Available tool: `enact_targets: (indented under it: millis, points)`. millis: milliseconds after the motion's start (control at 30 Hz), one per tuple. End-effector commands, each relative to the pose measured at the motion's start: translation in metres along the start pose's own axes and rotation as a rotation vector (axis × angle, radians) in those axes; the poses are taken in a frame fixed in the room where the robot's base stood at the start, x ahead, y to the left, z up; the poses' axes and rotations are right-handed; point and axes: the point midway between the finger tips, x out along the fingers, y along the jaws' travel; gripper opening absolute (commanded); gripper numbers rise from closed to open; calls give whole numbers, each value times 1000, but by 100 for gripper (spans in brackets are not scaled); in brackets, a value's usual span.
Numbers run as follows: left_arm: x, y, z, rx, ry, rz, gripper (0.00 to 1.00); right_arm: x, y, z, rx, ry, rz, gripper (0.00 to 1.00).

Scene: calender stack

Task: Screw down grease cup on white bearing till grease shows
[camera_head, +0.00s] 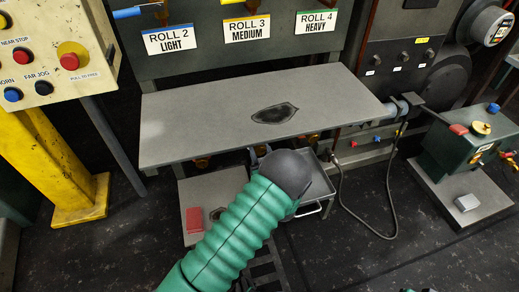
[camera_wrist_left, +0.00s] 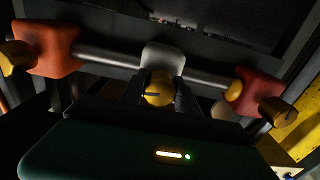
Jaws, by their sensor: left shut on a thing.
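In the left wrist view, my left gripper (camera_wrist_left: 159,92) is shut on a round yellow grease cup (camera_wrist_left: 157,86), with one dark finger on each side. A dark line marks the cup's face. Right behind the cup is the white bearing (camera_wrist_left: 162,57), on a grey horizontal shaft (camera_wrist_left: 109,57). I cannot make out any grease at the bearing. In the head view, my green-sleeved left arm reaches under the front edge of the grey table, and its fingers, the held cup and the white bearing are hidden.
An orange bearing (camera_wrist_left: 46,47) and a red bearing (camera_wrist_left: 256,91) with yellow cups flank the white one. The grey table (camera_head: 205,115) overhangs the work. A button panel (camera_head: 50,55) stands at left. A hose (camera_head: 343,190) hangs at right, near a green machine (camera_head: 450,150).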

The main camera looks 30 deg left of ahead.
Motion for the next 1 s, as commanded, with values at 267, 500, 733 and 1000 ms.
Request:
enact_targets:
  millis: [267,500,733,1000]
  points:
    - [0,0,0,2,0,1,0,0,0,0,0,0,0,36]
    - [-1,1,-2,51,-1,2,0,-10,0,-2,0,0,0,36]
    - [-1,1,-4,190,-1,4,0,-29,0,-7,0,0,0,36]
    - [-1,0,-3,408,-2,5,0,-52,0,-12,0,0,0,36]
